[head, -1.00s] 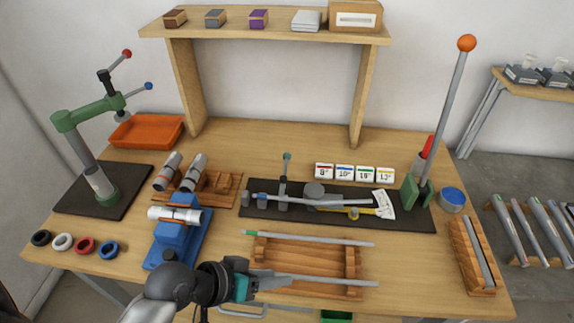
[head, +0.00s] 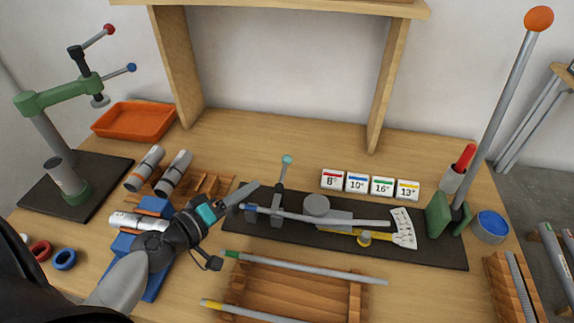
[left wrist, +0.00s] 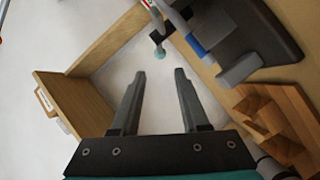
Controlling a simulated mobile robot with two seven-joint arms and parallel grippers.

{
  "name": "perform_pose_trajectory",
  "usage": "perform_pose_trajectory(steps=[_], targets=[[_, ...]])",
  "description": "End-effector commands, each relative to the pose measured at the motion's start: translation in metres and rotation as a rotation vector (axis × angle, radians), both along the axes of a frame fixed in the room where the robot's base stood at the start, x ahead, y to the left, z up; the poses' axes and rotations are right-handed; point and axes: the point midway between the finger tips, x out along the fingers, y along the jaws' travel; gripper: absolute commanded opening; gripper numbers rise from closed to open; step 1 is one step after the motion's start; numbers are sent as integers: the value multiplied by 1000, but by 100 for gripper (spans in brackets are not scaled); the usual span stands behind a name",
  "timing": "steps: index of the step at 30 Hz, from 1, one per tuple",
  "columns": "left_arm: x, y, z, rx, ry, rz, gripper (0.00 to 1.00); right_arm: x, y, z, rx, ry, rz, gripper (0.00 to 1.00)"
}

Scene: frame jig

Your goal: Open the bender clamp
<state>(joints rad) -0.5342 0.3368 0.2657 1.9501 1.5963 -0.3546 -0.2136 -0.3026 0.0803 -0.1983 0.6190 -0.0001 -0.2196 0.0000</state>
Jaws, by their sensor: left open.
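The bender sits on a black base plate (head: 300,238) on the bench, with a grey tube (head: 345,219) lying along it. Its clamp lever (head: 280,178) stands upright at the left part of the bender and ends in a teal knob (head: 287,159). My left gripper (head: 253,190) is open and empty, just left of the lever and apart from it. In the left wrist view the teal knob (left wrist: 159,53) shows beyond the fingertips of my left gripper (left wrist: 158,75), between their lines. My right gripper is not in view.
A wooden rack (head: 300,292) with tubes lies in front of the bender. A blue fixture (head: 122,243) is under my left arm. A long lever with an orange ball (head: 538,19) rises at the right. Numbered cards (head: 357,183) stand behind the bender.

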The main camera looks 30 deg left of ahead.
Motion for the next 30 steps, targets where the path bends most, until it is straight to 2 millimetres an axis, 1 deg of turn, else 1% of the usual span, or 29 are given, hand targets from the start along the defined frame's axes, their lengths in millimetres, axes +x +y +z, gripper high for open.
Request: perform_pose_trajectory(steps=[1, 4, 13, 21, 27, 30], targets=[[7, -2, 2, -1, -3, -1, 45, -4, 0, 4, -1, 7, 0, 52], [20, -5, -1, 0, -2, -1, 45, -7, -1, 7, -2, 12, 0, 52], [63, -15, -11, 1, -2, -1, 45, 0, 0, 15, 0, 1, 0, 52], [101, -24, -21, -1, -2, -1, 45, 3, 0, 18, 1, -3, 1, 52], [123, -29, -27, -1, -1, -2, 45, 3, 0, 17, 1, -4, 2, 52], [129, -31, -28, 0, -1, -2, 45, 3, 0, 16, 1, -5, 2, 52]])
